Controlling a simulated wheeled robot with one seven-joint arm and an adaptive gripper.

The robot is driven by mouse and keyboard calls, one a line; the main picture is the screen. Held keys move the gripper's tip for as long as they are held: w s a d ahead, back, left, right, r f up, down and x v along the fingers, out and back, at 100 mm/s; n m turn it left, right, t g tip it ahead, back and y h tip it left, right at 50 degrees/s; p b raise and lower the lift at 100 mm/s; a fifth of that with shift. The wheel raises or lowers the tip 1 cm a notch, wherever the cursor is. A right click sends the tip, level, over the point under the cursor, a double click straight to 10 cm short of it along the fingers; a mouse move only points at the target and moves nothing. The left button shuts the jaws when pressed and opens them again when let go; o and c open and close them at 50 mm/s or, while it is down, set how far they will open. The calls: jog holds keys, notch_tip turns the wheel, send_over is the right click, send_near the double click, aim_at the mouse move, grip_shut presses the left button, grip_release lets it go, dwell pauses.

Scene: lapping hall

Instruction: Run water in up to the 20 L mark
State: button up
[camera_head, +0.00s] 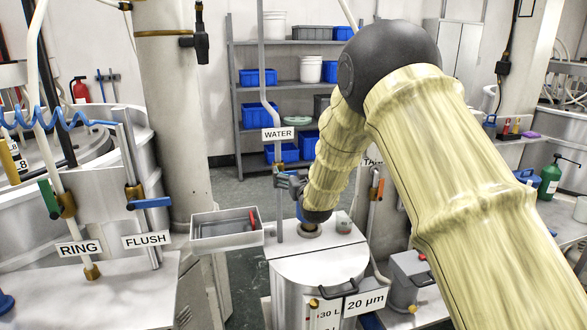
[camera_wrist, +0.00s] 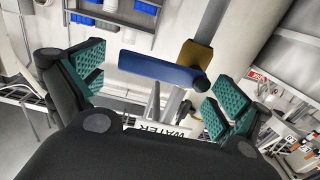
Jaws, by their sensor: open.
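The WATER label (camera_head: 278,134) hangs on a thin upright pipe (camera_head: 264,75) above the steel tank (camera_head: 315,270). In the wrist view, the water valve's blue lever (camera_wrist: 160,72) sticks out sideways from its brass body (camera_wrist: 195,58), roughly across the pipe. My gripper (camera_head: 290,184) is at this valve, and in the wrist view (camera_wrist: 158,85) its teal-padded fingers stand apart on either side of the lever, with no clear contact. The tank front carries a 30 L mark (camera_head: 328,314); marks below it are cut off by the picture edge. The water level is not visible.
A shallow grey tray (camera_head: 226,238) sits beside the tank. A 20 µm label (camera_head: 365,302) and a grey box (camera_head: 410,278) are at right. Shelves with blue bins (camera_head: 258,78) stand behind.

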jog(key=shift+w+a, duration=0.15)
jog(key=shift+w, duration=0.35)
